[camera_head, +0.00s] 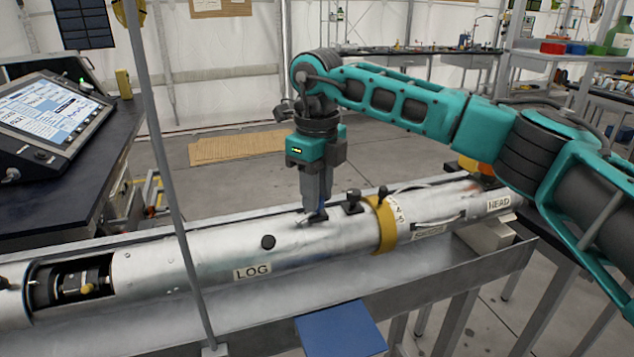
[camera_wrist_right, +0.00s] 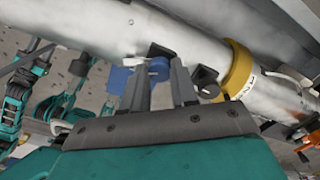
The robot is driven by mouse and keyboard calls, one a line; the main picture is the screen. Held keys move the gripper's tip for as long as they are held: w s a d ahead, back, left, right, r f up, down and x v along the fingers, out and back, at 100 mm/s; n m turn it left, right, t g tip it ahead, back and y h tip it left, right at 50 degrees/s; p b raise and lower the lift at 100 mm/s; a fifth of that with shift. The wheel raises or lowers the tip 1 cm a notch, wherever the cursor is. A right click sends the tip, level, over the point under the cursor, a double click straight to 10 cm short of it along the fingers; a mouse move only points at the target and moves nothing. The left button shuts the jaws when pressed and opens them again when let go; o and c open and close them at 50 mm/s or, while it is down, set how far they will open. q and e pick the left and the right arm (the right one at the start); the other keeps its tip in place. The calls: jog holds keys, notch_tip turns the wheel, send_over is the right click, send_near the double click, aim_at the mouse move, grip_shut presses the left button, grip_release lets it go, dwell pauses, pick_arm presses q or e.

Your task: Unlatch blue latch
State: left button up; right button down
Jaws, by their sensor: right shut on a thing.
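A long silver tube lies in a metal trough, with a "LOG" label (camera_head: 252,271) on its side. My right gripper (camera_head: 314,215) points down onto the top of the tube, left of the yellow band. In the right wrist view, the round blue latch (camera_wrist_right: 159,68) shows at the fingertips of my right gripper (camera_wrist_right: 160,76). The fingers are shut on it and partly cover it. In the head view the latch is mostly hidden by the fingers. My left gripper is not in view.
A yellow band (camera_head: 386,224) circles the tube, with a black knob (camera_head: 354,202) just left of it. A thin grey post (camera_head: 165,165) stands before the tube at left. A tablet (camera_head: 47,115) stands on the left table.

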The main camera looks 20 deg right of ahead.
jog(key=n+p, duration=0.1)
jog(key=n, duration=0.1)
jog(key=shift+r+n, duration=0.1)
jog(key=shift+n, duration=0.3)
jog(key=n, duration=0.3)
jog(key=shift+n+p, duration=0.3)
jog(key=shift+p, duration=0.1)
jog(key=n, duration=0.3)
jog(key=shift+n+p, duration=0.4)
jog(key=shift+n, duration=1.4)
jog(key=c, duration=0.9)
grip_release()
jog(key=shift+o, duration=0.2)
